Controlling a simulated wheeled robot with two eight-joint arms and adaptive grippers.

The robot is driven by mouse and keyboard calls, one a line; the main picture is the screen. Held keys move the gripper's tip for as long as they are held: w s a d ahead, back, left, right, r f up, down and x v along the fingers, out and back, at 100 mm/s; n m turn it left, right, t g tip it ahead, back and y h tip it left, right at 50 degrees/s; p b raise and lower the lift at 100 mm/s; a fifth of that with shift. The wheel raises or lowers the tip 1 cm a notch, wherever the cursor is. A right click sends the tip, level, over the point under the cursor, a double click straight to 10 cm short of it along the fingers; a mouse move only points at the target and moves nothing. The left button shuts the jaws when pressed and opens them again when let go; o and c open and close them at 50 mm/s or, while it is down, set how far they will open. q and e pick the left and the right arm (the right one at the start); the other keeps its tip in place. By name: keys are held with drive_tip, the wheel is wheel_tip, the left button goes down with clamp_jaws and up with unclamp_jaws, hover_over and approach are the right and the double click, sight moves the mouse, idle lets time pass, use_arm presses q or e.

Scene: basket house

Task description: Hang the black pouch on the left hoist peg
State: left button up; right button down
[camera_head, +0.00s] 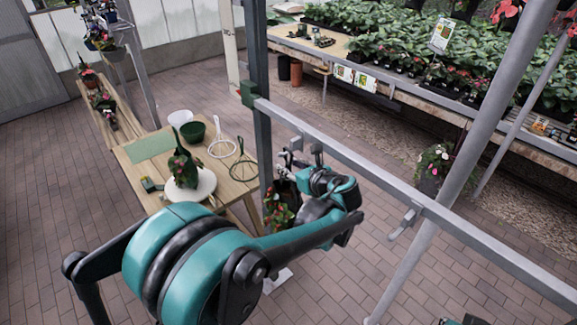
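The black pouch (285,190) with a leafy, red-flowered plant hangs off the floor beside the table's right end. My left gripper (291,162) is just above it, by the grey rail, and appears shut on the pouch's upper part. My own wrist partly hides the fingers and the grip. The left hoist peg (297,142) is a short grey bracket on the rail, close to the gripper. I cannot tell whether the pouch touches it. A second peg (405,222) sits further right on the rail. My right gripper is not in view.
The grey rail (360,164) runs from a dark post (259,90) to the lower right. A wooden table (150,200) holds a potted plant (183,170), bowls and wire hangers. A flowering pot (433,168) hangs beyond the rail. Brick floor (350,275) is clear below.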

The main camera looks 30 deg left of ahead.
use_arm(q)
drive_tip(key=v, duration=1.1)
drive_tip(key=s+a+f+n+h+b, duration=0.1)
drive_tip(key=s+f+n+h+b, duration=0.1)
drive_tip(key=s+f+n+b, duration=0.3)
drive_tip(key=s+f+n+g+h+b, duration=0.1)
drive_tip(key=s+f+n+h+b, duration=0.15)
drive_tip(key=f, duration=0.55)
drive_tip(key=s+a+f+n+h+b, duration=0.1)
drive_tip(key=s+f+n+h+b, duration=0.1)
drive_tip(key=s+f+n+b, duration=0.25)
drive_tip(key=s+d+f+n+h+b, duration=0.2)
drive_tip(key=s+d+f+n+b, duration=0.1)
drive_tip(key=f+n, duration=0.3)
drive_tip(key=s+d+f+n+t+h+b, duration=0.1)
drive_tip(key=s+d+f+n+h+b, duration=0.1)
drive_tip(key=f+n+b, duration=0.3)
wheel_tip(320, 180, down, 2)
drive_tip(key=shift+s+d+f+n+h, duration=0.1)
drive_tip(key=shift+s+d+n+h, duration=0.35)
drive_tip(key=shift+n, duration=0.35)
